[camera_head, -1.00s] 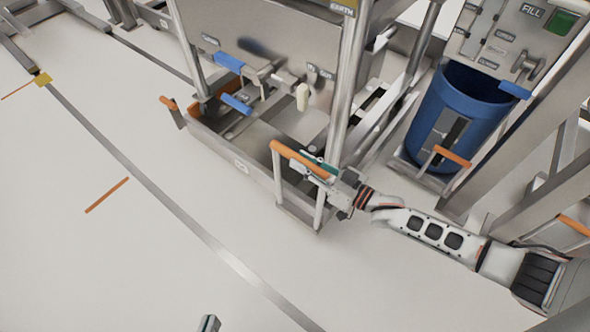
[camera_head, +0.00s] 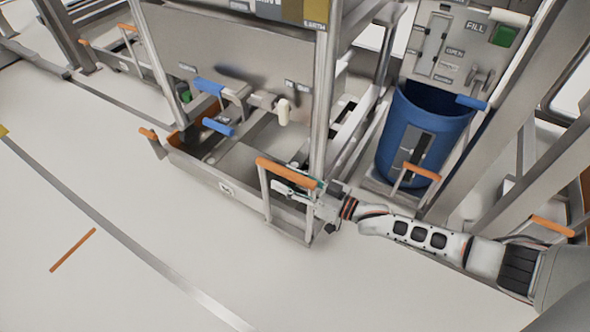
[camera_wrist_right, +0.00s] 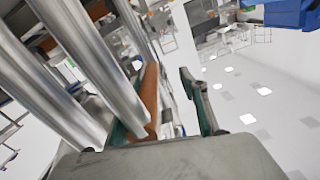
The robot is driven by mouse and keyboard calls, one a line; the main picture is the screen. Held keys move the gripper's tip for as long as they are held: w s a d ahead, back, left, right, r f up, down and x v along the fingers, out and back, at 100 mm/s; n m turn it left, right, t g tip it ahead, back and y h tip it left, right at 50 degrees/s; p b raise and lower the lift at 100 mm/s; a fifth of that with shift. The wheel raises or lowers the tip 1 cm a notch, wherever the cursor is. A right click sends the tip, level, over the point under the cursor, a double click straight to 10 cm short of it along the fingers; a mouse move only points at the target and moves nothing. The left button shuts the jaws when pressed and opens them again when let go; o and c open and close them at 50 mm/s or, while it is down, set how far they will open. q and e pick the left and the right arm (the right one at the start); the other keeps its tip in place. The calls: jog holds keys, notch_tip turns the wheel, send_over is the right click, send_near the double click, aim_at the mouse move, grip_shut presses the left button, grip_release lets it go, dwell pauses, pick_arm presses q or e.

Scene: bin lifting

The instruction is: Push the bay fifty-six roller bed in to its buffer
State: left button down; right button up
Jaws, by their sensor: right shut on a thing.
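The roller bed (camera_head: 203,173) is a low grey metal tray on the floor, standing partly under a tall steel frame. It has an upright orange-topped handle (camera_head: 272,169) at its near right end and a smaller orange grip (camera_head: 148,134) at its left end. My right gripper (camera_head: 303,193) is shut on the near handle. The right wrist view shows the orange bar (camera_wrist_right: 149,97) beside my gripper's fingers. The number plate (camera_head: 226,188) on the bed's side is too small to read. My left gripper is out of view.
A steel post (camera_head: 324,95) rises just behind the handle. A blue bin (camera_head: 441,127) stands in the neighbouring bay to the right. Blue and cream valve levers hang above the bed. The floor in front is clear, with a grey strip (camera_head: 110,228) and an orange mark (camera_head: 73,250).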

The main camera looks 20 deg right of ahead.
jog(key=shift+w+d+r, duration=0.15)
jog(key=shift+w+d, duration=0.05)
jog(key=shift+w, duration=0.15)
jog(key=shift+w+d+r, duration=0.1)
jog(key=shift+w+d, duration=0.05)
jog(key=shift+d, duration=0.05)
jog(key=shift+w+d, duration=0.1)
jog(key=shift+d, duration=0.1)
jog(key=s+a+f+v, duration=0.1)
jog(key=v, duration=1.1)
jog(key=shift+a, duration=0.3)
jog(key=shift+s+f, duration=0.15)
jog(key=shift+s, duration=0.1)
